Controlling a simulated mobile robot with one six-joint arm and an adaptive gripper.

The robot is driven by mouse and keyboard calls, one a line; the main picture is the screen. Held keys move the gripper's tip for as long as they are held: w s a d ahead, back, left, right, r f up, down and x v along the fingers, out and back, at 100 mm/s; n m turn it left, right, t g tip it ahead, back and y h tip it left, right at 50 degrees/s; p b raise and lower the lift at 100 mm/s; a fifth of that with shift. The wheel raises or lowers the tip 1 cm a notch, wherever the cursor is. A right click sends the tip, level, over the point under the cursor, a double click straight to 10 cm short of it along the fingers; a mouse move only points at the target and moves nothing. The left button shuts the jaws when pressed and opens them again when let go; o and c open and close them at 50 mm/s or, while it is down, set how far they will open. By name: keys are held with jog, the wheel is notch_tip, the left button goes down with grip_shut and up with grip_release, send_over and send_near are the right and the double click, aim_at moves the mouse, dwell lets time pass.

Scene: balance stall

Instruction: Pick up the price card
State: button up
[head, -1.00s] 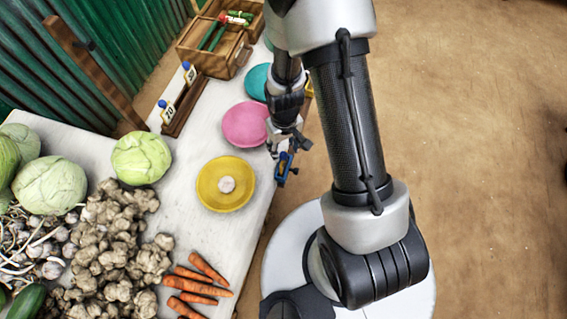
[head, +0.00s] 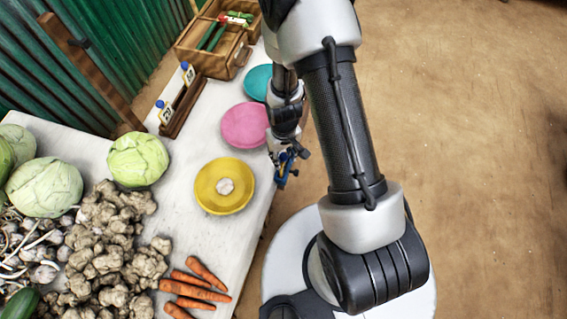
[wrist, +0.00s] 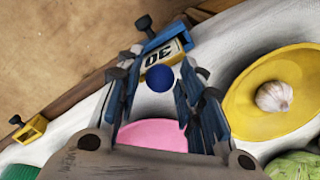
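My gripper (wrist: 161,84) is open, with one finger on each side of the ball and gaps showing.
A yellow plate (head: 211,203) with a garlic bulb, a pink plate (head: 238,127) and a teal plate (head: 256,82) line the table. Two upright cards stand in a wooden rack (head: 181,112).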

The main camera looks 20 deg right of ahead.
jog(key=c, duration=0.7)
